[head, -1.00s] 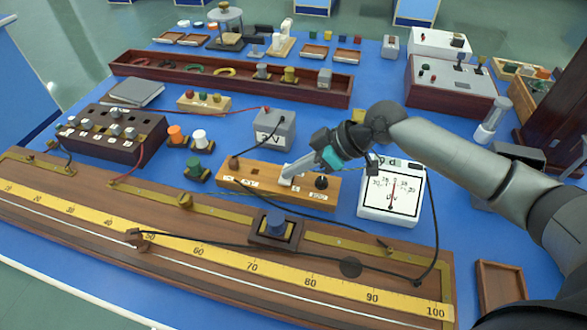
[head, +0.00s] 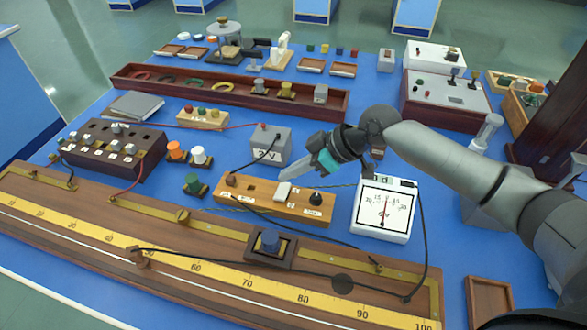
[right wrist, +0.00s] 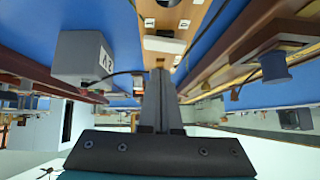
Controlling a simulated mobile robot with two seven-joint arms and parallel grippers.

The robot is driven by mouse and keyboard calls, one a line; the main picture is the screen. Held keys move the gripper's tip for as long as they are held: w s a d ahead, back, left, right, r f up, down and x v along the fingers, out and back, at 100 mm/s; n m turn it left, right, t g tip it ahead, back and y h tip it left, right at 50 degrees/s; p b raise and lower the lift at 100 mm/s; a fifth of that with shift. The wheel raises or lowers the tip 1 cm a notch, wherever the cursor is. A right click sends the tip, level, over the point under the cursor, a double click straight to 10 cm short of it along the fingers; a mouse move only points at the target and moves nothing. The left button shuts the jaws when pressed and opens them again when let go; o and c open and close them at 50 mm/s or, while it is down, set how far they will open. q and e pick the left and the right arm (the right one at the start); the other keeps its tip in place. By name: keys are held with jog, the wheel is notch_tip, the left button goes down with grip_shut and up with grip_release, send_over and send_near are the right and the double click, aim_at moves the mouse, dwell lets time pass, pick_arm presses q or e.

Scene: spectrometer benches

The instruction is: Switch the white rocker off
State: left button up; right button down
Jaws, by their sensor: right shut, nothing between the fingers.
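The white rocker (head: 284,191) sits on a long wooden switch board (head: 240,198) near the middle of the bench, left of a black knob (head: 316,199). My right gripper (head: 285,178) is shut and empty. Its grey fingertips are just behind and above the rocker in the head view, seemingly apart from it. In the right wrist view the shut fingers (right wrist: 159,74) point at the board (right wrist: 175,15), with the pale rocker (right wrist: 163,45) just beyond the tips. Which way the rocker is tipped is hard to tell. My left gripper is not in view.
A white meter (head: 385,212) stands right of the board. A grey 2 V box (head: 270,145) stands behind it, with a black lead running to the board. A long yellow-scaled metre bridge (head: 220,275) lies in front. Loose black leads cross between the board and bridge.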

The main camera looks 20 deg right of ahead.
jog(key=shift+d+r+p, duration=0.2)
jog(key=shift+r+p, duration=0.15)
jog(key=shift+r, duration=0.2)
jog(key=shift+d+r+p, duration=0.2)
jog(key=shift+r+p, duration=0.15)
jog(key=shift+r, duration=0.2)
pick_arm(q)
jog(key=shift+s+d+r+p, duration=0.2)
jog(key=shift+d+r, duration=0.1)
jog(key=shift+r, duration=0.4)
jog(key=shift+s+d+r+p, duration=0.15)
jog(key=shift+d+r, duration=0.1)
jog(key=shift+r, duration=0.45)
pick_arm(e)
jog(key=v, duration=0.9)
jog(key=shift+d+f, duration=0.1)
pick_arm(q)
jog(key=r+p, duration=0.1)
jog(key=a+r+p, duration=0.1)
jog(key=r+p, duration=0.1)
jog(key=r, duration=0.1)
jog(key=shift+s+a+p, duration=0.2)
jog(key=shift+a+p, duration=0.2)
pick_arm(e)
jog(key=shift+s+a+g, duration=0.3)
jog(key=shift+s+a, duration=0.1)
jog(key=shift+s, duration=0.15)
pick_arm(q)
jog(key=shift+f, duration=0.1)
